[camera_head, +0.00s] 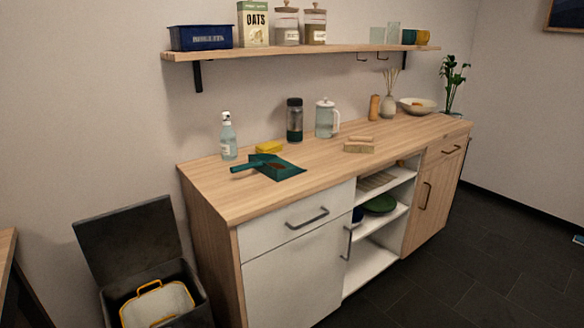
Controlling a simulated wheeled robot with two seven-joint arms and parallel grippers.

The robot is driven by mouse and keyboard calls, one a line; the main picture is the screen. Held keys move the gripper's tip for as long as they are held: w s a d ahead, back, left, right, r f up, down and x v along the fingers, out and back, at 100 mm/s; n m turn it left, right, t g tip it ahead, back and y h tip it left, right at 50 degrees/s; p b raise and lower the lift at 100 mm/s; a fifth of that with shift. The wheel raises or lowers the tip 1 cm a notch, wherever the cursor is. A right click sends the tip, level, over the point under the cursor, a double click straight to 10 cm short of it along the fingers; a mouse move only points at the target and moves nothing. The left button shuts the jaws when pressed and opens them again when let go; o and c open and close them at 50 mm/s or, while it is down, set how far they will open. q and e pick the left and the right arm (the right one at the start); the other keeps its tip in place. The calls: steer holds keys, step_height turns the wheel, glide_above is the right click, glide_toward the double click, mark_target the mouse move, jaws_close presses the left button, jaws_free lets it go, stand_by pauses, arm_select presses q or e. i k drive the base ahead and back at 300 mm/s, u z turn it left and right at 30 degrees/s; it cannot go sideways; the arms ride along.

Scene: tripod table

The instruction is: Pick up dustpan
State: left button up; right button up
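A dark teal dustpan (281,170) lies flat on the left part of the wooden countertop. Its handle (246,166) points to the left, and a small brownish patch shows inside the pan. A yellow sponge-like block (269,147) sits just behind it. Neither of my grippers shows in the head view.
A spray bottle (228,138) stands behind the handle, left of the yellow block. A dark jar (294,120) and a pitcher (326,118) stand further back. A wooden brush-like block (359,145) lies to the right. An open bin (155,290) stands on the floor, left of the cabinet.

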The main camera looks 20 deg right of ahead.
mark_target(262, 166)
steer(key=z, duration=1.45)
steer(key=i, duration=2.15)
steer(key=u, duration=2.05)
